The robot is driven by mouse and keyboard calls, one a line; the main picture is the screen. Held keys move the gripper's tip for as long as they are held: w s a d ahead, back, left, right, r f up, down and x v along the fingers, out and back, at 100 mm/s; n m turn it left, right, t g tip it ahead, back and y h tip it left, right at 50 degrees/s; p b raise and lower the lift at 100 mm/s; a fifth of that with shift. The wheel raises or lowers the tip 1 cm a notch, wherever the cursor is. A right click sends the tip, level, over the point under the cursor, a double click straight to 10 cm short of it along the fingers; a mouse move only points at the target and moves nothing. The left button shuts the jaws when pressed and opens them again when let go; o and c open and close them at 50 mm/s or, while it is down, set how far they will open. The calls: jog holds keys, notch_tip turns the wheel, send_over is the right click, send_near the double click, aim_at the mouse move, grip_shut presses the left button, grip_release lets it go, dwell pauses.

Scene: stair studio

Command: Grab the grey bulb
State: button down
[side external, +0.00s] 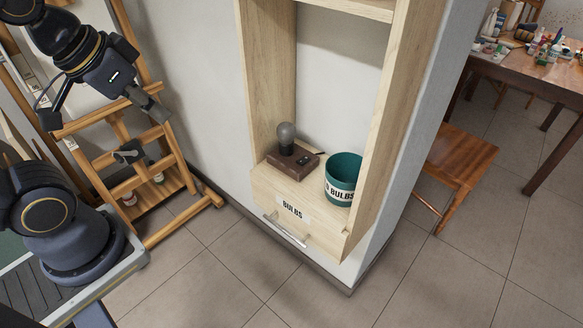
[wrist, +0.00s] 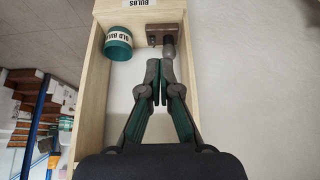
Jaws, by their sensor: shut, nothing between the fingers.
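The grey bulb (side external: 286,135) stands upright in a dark brown block base (side external: 293,162) on the ledge of a wooden shelf unit. In the wrist view the bulb (wrist: 169,48) shows just beyond my fingertips, slightly right of them, with the base (wrist: 160,34) behind it. My gripper (side external: 160,110) is well to the left of the bulb in the side view, apart from it and higher up. Its fingers (wrist: 160,82) are shut together with nothing between them.
A teal bin (side external: 343,178) labelled for old bulbs stands right of the base. The shelf's side panels (side external: 267,80) flank the ledge, and a drawer (side external: 290,212) marked BULBS is below. A wooden easel (side external: 165,185) stands near my arm. A cluttered table (side external: 545,70) is far right.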

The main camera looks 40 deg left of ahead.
jog(key=c, duration=1.9)
grip_release()
jog(key=o, duration=1.2)
